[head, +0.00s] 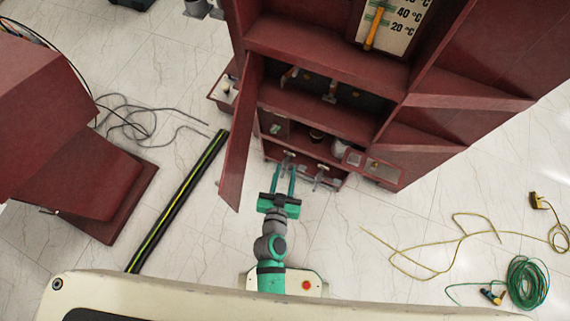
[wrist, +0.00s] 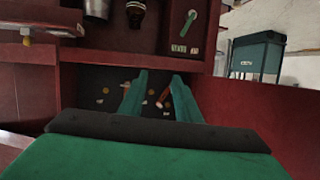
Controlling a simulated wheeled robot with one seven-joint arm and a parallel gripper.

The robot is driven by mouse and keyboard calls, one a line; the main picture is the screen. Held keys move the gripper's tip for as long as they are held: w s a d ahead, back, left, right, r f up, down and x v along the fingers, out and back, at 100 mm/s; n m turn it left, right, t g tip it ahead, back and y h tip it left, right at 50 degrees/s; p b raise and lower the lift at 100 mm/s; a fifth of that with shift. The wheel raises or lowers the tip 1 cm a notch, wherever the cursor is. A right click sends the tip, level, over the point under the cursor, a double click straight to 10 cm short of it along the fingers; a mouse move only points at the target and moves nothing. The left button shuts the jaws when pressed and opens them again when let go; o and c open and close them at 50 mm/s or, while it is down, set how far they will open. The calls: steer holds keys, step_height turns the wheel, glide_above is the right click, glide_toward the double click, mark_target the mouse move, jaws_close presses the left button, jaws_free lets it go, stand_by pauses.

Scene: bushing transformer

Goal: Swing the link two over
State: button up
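The open cabinet (head: 325,38) has a dark compartment with two small copper-coloured links, the left one (head: 290,75) and the right one (head: 331,90), and yellow spots between them. In the wrist view the compartment appears upside down, with one link (wrist: 163,98) between the fingers near the right one and the other partly hidden by the left finger. I cannot tell which is link two. My gripper (head: 285,168) is open and empty, with its fingers pointing at the cabinet from in front and below. In the wrist view the gripper (wrist: 159,75) shows a clear gap between its fingertips.
The cabinet door (head: 240,145) stands open, just left of my gripper. A lower shelf holds a grey cup (head: 340,146) and a dark bushing (head: 317,134). A black-and-yellow strip (head: 178,203) lies on the floor at left, and a green hose coil (head: 527,283) at right.

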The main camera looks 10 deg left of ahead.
steer(key=shift+w, duration=0.2)
steer(key=c, duration=0.7)
steer(key=w+r+m, duration=0.1)
steer(key=w+m, duration=0.2)
steer(key=w+d+r+m+t, duration=0.1)
steer(key=w+r+m, duration=0.1)
steer(key=w+m, duration=0.1)
steer(key=w+d+r+m, duration=0.1)
steer(key=w+m, duration=0.2)
steer(key=shift+w+r+m+t, duration=0.3)
steer(key=shift+w+m+t, duration=0.1)
jaws_close()
steer(key=w+d+r+m+t, duration=0.2)
steer(key=w+d+r+m, duration=0.1)
steer(key=w+r+m, duration=0.5)
steer(key=w+a, duration=0.2)
steer(key=w, duration=0.7)
steer(key=shift+w+a+f+m, duration=0.2)
steer(key=shift+a+f+m, duration=0.15)
steer(key=shift+f, duration=0.1)
